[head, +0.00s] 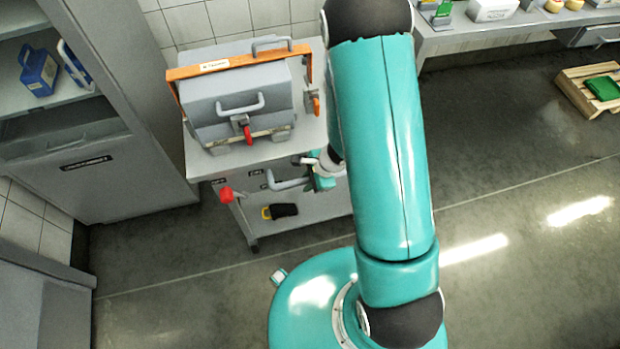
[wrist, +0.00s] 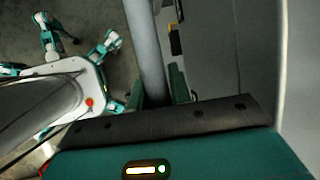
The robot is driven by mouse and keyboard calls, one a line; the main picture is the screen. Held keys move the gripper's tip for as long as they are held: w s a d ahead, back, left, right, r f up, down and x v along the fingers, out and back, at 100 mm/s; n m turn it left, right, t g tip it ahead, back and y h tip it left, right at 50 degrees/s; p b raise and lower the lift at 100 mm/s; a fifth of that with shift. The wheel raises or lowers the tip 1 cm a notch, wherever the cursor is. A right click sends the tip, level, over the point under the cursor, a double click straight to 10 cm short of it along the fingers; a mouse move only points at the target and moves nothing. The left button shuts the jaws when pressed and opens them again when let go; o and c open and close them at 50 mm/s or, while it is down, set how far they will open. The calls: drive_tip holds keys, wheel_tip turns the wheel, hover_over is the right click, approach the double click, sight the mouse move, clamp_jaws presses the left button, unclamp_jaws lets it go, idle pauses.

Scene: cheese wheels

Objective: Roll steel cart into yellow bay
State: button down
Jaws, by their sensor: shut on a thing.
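The steel cart (head: 205,165) stands left of centre in the head view, with a pale top and a lower shelf. The cart's light grey push handle (head: 287,184) juts out at the near side. My gripper (head: 322,180) is shut on this handle, partly hidden by my arm. In the wrist view the handle bar (wrist: 146,45) runs between the fingers of my gripper (wrist: 162,88). I see no yellow bay in either view.
A grey cabinet (head: 95,165) with blue containers stands close at the cart's left. A tiled wall is behind. A bench (head: 480,38) runs along the back right, and a wooden pallet (head: 572,92) with a green item lies right. The floor (head: 520,160) between is clear.

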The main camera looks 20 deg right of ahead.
drive_tip(key=shift+w, duration=0.15)
drive_tip(key=w, duration=0.7)
drive_tip(key=shift+w, duration=0.4)
idle(1.2)
drive_tip(key=shift+w, duration=0.1)
drive_tip(key=shift+w, duration=2.05)
drive_tip(key=shift+w, duration=1.85)
drive_tip(key=shift+w, duration=2)
